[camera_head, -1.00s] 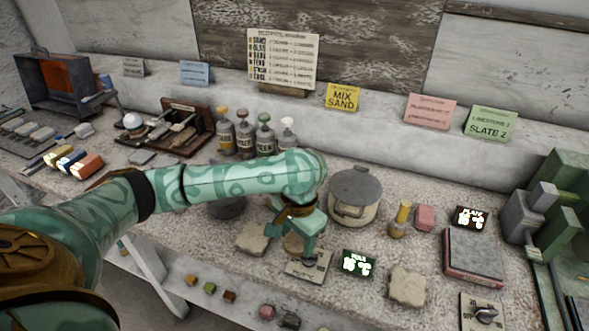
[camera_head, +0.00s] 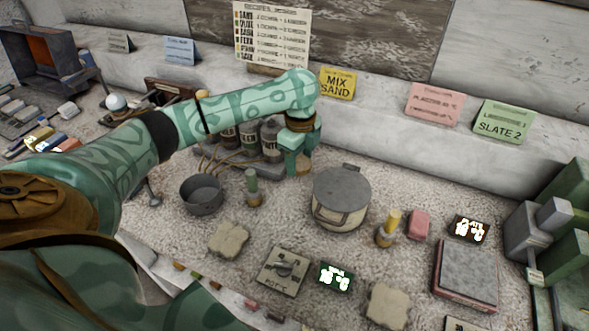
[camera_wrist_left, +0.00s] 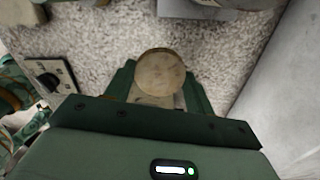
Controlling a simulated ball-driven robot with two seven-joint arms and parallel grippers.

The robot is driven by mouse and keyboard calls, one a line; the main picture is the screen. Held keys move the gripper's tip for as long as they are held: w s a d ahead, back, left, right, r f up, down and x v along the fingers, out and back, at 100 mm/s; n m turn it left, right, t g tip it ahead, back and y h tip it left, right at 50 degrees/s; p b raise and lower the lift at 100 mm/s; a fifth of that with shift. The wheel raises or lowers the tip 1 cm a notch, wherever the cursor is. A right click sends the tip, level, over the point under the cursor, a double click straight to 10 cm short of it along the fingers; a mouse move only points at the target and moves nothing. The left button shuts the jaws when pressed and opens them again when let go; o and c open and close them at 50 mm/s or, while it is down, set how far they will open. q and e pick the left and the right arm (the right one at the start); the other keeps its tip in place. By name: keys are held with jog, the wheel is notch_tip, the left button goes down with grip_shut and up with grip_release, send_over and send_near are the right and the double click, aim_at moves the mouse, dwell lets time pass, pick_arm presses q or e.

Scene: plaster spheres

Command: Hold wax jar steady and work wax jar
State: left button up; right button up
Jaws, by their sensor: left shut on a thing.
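My left gripper (camera_head: 297,163) is behind and left of the lidded pot, near the back of the bench. It is shut on a small round thing with a flat tan top (camera_wrist_left: 160,72), which I take to be the wax jar. Its tan side (camera_head: 304,162) shows a little in the head view; the fingers hide most of it. I cannot tell whether it touches the bench. In the wrist view its top faces the camera between the green fingers. My right gripper is not in view.
The cream pot (camera_head: 341,203) with a grey lid stands close by. Several bottles (camera_head: 270,139) stand just left of the gripper. A dark bowl (camera_head: 202,194), a green-handled brush (camera_head: 252,188) and a knob plate (camera_head: 283,270) are nearer the front. The wall ledge is behind.

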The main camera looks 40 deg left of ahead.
aim_at(299, 187)
pick_arm(q)
notch_tip(299, 187, down, 8)
jog(key=b, duration=0.3)
jog(key=shift+b, duration=0.3)
jog(key=shift+r, duration=0.15)
jog(key=o, duration=1.1)
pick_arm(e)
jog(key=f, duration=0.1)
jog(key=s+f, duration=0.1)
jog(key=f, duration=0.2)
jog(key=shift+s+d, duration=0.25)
